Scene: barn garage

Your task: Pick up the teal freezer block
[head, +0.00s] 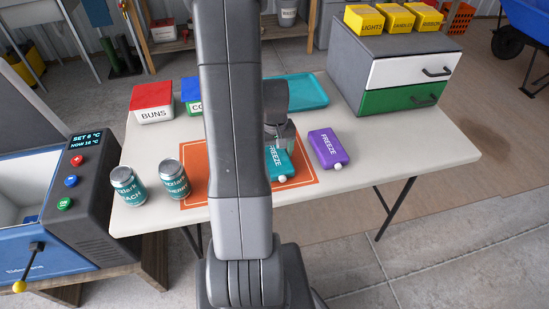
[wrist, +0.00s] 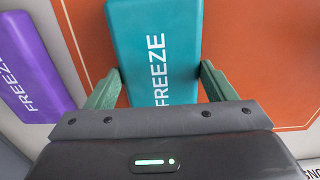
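The teal freezer block (head: 277,166) lies flat on the orange mat (head: 196,186) on the table, marked FREEZE, with a white cap at its near end. My gripper (head: 281,145) is right over its far part, and my arm hides some of it. In the wrist view the teal block (wrist: 155,40) lies between the two green fingers of my gripper (wrist: 161,70), one along each long side. The fingers are spread wide and look open; whether either touches the block is hard to tell.
A purple freezer block (head: 328,149) lies close to the right of the teal one. Two cans (head: 128,186) (head: 172,179) stand at the left. A red-lidded BUNS box (head: 152,102), a teal tray (head: 300,91) and a drawer cabinet (head: 395,75) are farther back. The table's front right is clear.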

